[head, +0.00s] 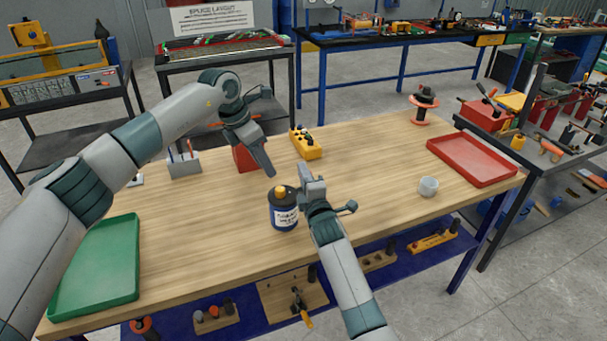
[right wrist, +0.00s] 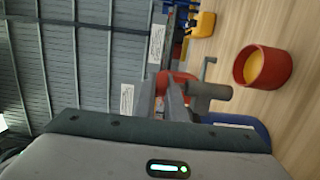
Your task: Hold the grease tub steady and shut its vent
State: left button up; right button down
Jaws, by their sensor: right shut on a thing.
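The grease tub (head: 284,214) is a dark blue can with a white label and black lid, upright on the wooden table. A yellow-orange knob (head: 280,190) stands on its lid; I cannot tell whether the vent is shut. My left gripper (head: 268,168) points down above and behind the tub, apart from it; its jaw opening does not show. My right gripper (head: 308,172) is just right of the tub. In the right wrist view, its fingers (right wrist: 170,98) are shut on what looks like a small grey cylindrical part (right wrist: 210,91). Blue at the lower right there may be the tub.
A red container (head: 243,159) stands behind my left gripper, near a yellow box (head: 305,144). A green tray (head: 98,268) lies left, a red tray (head: 472,160) right, with a white cup (head: 428,186) nearby.

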aim_at(280, 189)
dwell(0.8)
pick_arm(q)
jog(key=shift+o, duration=1.2)
jog(key=shift+s+d+r+n+t+y, duration=0.3)
jog(key=shift+s+n, duration=0.2)
jog(key=shift+n, duration=0.45)
jog(key=shift+s+d+r+n+t+y, duration=0.2)
jog(key=shift+s+r+n+t, duration=0.25)
jog(key=shift+n, duration=0.45)
jog(key=shift+s+d+r+n+t+y, duration=0.2)
jog(key=shift+s+r+n+t+y, duration=0.25)
jog(key=shift+n, duration=0.5)
jog(key=shift+f, duration=0.25)
jog(key=x, duration=1.1)
jog(key=shift+d+f, duration=0.25)
jog(key=shift+f, duration=0.1)
grip_shut()
